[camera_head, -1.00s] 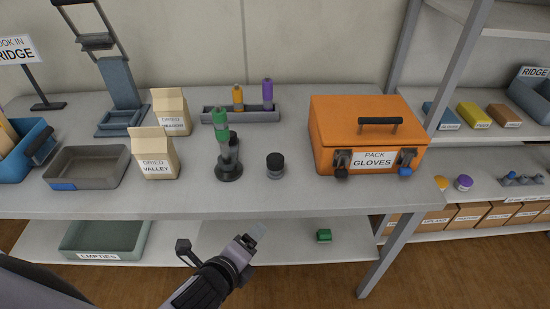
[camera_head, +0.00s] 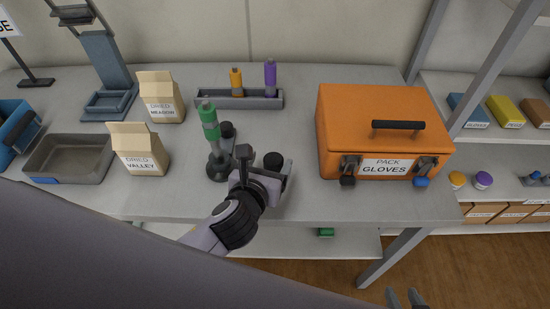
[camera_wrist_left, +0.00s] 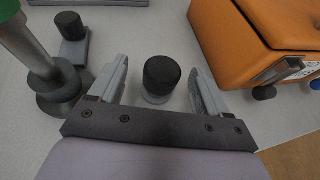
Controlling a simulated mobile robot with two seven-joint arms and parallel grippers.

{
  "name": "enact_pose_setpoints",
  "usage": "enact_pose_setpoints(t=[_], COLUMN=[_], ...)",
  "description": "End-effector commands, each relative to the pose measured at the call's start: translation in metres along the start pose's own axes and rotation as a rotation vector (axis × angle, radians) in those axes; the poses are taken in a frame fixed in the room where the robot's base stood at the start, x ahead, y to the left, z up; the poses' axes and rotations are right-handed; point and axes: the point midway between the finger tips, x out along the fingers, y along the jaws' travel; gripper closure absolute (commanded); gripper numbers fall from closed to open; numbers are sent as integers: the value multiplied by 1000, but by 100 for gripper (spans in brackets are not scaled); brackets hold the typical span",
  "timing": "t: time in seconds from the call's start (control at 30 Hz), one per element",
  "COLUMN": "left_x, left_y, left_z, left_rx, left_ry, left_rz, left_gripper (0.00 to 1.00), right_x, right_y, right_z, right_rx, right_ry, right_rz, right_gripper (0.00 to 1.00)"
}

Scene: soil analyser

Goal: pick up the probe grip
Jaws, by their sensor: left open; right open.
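A short grey cylinder with a black top (camera_head: 273,160), which appears to be the probe grip, stands upright on the bench. In the left wrist view the black-topped cylinder (camera_wrist_left: 161,78) sits between the spread fingers of my left gripper (camera_wrist_left: 160,72), with a gap on each side. In the head view my left gripper (camera_head: 267,166) is open at this cylinder and hides its lower part. A green-topped probe (camera_head: 212,135) stands in a dark round-footed stand just left of the gripper. My right gripper (camera_head: 405,298) shows only its fingertips, apart and empty, at the bottom edge.
An orange glove case (camera_head: 350,120) stands to the right. A grey rack (camera_head: 215,103) with orange-topped and purple-topped probes is behind. Paper bags (camera_head: 140,160) and an empty grey tray (camera_head: 65,160) are on the left. The bench between stand and case is mostly clear.

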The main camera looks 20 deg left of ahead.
Motion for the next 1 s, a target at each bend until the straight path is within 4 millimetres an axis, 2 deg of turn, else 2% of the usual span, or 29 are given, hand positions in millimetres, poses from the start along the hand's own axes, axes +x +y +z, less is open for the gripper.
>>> enact_pose_setpoints(t=[0.3,0.43,0.77,0.8,0.87,1.0], left_x=[34,48,55,55,55,54], left_y=[-4,-4,-4,-4,-4,-4], left_z=[-13,-12,-11,-11,-11,-11], left_rx=[-3,-2,-1,-1,-1,-1], left_ry=[2,1,1,1,1,1], left_rz=[1,1,-1,-1,-1,-1], left_gripper=[23,23,23,30,49,95], right_x=[4,5,5,5,5,5], right_y=[0,0,0,0,0,0], right_z=[7,8,6,6,6,6], right_rx=[0,-1,-2,-2,-2,-2], right_ry=[-4,-3,0,0,1,1], right_rz=[-1,-1,0,0,0,0], right_gripper=[57,57,57,57,57,57])
